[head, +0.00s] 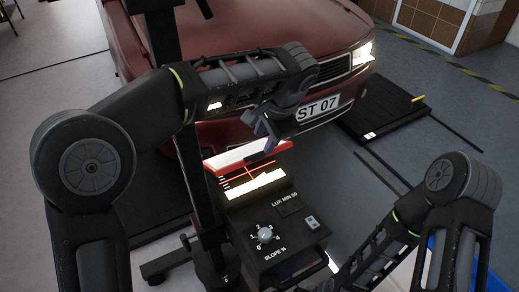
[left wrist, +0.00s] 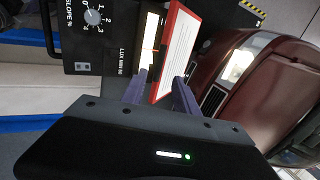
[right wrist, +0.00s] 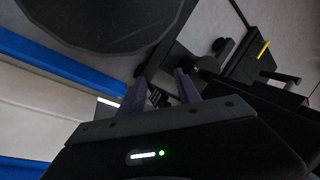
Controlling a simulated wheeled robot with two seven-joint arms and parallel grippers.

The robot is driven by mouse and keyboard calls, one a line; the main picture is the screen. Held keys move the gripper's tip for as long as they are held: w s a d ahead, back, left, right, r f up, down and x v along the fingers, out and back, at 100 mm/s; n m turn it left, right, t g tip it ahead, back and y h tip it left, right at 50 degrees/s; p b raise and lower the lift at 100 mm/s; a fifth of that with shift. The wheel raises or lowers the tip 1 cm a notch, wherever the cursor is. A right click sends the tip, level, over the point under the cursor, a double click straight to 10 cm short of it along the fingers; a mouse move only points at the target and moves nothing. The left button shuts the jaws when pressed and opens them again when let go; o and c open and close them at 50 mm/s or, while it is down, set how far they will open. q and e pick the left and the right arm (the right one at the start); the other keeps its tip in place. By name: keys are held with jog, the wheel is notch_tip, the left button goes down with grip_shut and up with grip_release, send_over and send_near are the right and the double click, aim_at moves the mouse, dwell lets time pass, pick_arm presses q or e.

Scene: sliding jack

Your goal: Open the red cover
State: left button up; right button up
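The red cover (head: 240,156) stands raised at the top of the black measuring box (head: 262,222), with its white inner face showing. The lit screen (head: 254,184) is exposed below it. In the left wrist view the cover (left wrist: 178,50) has a red edge and a white printed face. My left gripper (head: 265,132) is at the cover's right end in the head view. Its fingers (left wrist: 162,90) are apart, one on each side of the cover, and I see no firm grip. My right gripper (right wrist: 160,90) is open and empty; its fingers are out of sight in the head view.
A slope knob (head: 265,235) and a switch (head: 312,223) sit on the box's front panel. A dark red car (head: 235,40) with a number plate stands close behind. A black post (head: 188,160) rises left of the box. A black floor platform (head: 385,118) lies at right.

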aim_at(259, 154)
pick_arm(q)
jog(key=x, duration=0.7)
jog(key=shift+w+f+p, duration=0.15)
jog(key=shift+f+p, duration=0.15)
jog(key=shift+f, duration=0.1)
jog(key=shift+c, duration=0.6)
grip_shut()
dwell(0.6)
